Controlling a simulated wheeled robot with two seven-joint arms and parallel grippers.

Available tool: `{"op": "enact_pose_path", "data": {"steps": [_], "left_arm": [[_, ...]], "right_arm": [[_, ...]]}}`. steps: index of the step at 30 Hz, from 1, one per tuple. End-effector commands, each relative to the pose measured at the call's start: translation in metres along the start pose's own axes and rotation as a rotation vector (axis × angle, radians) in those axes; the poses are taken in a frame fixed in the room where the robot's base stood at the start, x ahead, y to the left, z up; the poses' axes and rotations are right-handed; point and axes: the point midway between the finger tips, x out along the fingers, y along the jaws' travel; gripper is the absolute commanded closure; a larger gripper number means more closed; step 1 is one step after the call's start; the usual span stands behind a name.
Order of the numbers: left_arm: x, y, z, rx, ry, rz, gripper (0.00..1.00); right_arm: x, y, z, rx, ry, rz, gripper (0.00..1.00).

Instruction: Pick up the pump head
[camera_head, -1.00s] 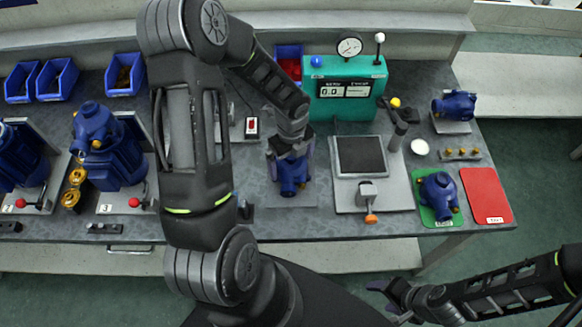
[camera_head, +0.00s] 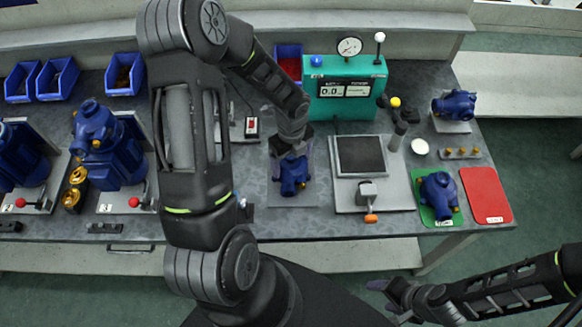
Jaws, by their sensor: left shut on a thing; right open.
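A blue pump head (camera_head: 294,178) sits low in the middle of the bench, over a grey plate (camera_head: 292,200). My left gripper (camera_head: 290,156) reaches down from above and is shut on this pump head; its fingers hide the upper part. I cannot tell whether the pump head touches the plate. Other blue pump heads stand on the green mat (camera_head: 427,212) and on a stand at the back right (camera_head: 454,105). My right gripper (camera_head: 384,296) is open and empty, in front of the bench at the lower right.
A test stand with a dark square plate (camera_head: 361,156) and an orange-tipped clamp (camera_head: 370,218) is just right of the held pump head. A teal gauge box (camera_head: 345,92) stands behind. A red mat (camera_head: 486,195) is empty. Larger blue pumps (camera_head: 107,150) and blue bins (camera_head: 58,80) are at left.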

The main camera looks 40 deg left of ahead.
Motion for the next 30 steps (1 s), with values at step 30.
{"op": "enact_pose_path", "data": {"steps": [30], "left_arm": [[-0.064,-0.002,0.002,-0.001,-0.005,-0.006,0.69]], "right_arm": [[0.002,0.001,0.000,-0.001,0.001,-0.001,0.39]]}}
